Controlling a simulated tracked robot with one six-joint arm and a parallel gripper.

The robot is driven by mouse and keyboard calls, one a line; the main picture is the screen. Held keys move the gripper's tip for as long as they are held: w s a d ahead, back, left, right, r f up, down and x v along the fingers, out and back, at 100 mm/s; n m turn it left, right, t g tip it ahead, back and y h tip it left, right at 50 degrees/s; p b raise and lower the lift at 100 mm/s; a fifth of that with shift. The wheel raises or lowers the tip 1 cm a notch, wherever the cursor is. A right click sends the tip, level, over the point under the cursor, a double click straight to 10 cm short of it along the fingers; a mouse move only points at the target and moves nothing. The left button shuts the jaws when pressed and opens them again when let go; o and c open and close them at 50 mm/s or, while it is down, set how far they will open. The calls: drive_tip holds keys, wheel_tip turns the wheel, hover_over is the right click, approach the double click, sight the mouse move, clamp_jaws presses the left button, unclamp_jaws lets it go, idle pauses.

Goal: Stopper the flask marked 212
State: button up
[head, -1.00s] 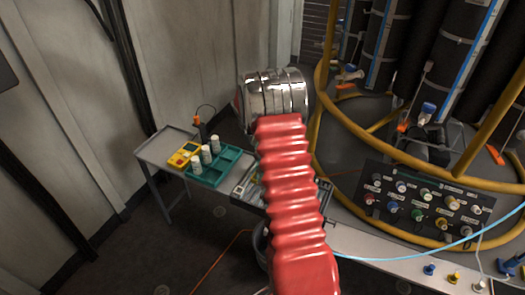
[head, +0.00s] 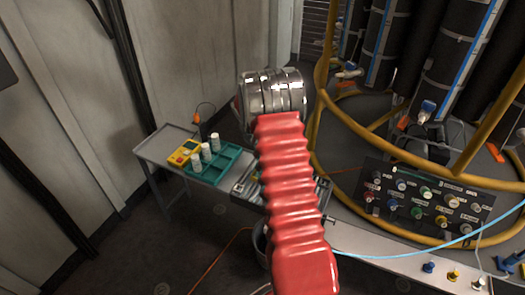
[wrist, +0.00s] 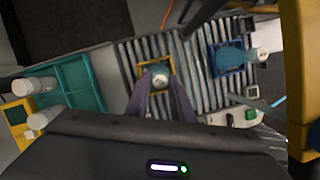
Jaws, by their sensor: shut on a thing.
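My gripper (wrist: 161,92) shows in the wrist view with two dark purple fingers, closed on a small pale round-topped piece (wrist: 160,79) with a dark mark. This piece appears over a yellow square holder (wrist: 142,75) on a ribbed grey surface; I cannot tell whether it touches anything below. To the right, a bluish flask with a white top (wrist: 261,54) appears at a blue square holder (wrist: 213,64). I cannot read the number 212 anywhere. In the head view my red arm hides the gripper and most of the work area.
A teal tray (head: 229,155) with several white containers (head: 206,152) and a yellow meter (head: 184,153) sit on a grey side table. At right stand a knob panel (head: 425,205) and yellow tube rails (head: 317,120). The ribbed surface (wrist: 205,95) has free room between holders.

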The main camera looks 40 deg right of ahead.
drive_tip(key=shift+f, duration=0.75)
idle(0.7)
drive_tip(key=o, duration=1.4)
drive_tip(key=shift+r, duration=0.15)
drive_tip(key=shift+r, duration=2.85)
clamp_jaws()
